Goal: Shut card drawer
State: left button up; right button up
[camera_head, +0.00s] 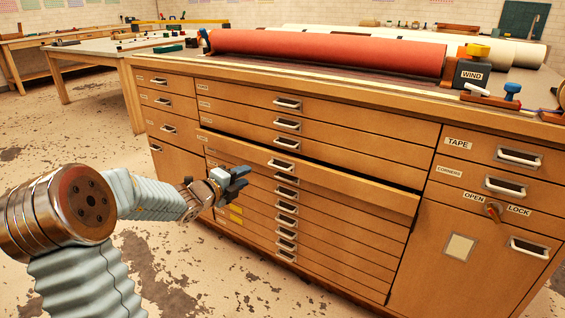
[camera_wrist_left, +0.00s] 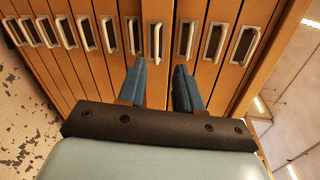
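The wooden cabinet (camera_head: 345,110) has a wide stack of shallow drawers. One drawer (camera_head: 340,181) in that stack stands partly pulled out, with a dark gap above its front; its label is too small to read, so I cannot tell if it says card. Its metal handle (camera_head: 281,165) faces me. My left gripper (camera_head: 240,180) is in front of the drawer stack, left of that handle and apart from it. In the left wrist view its two blue fingers (camera_wrist_left: 165,75) are spread with nothing between them, pointing at the row of handles. My right gripper is out of view.
A red roll (camera_head: 330,52) lies on the cabinet top beside a WIND block (camera_head: 471,75). The right column holds TAPE and CORNERS drawers and an OPEN/LOCK knob (camera_head: 493,211). A work table (camera_head: 110,50) stands behind left. The floor (camera_head: 240,285) in front is clear.

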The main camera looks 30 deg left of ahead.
pick_arm(q)
jog(key=w+d+f+n, duration=0.1)
jog(key=w, duration=0.5)
jog(key=w+d+f, duration=0.2)
jog(key=w, duration=0.5)
jog(key=shift+n+b, duration=0.35)
jog(key=shift+n, duration=0.05)
jog(key=shift+d, duration=0.1)
grip_shut()
dwell(0.7)
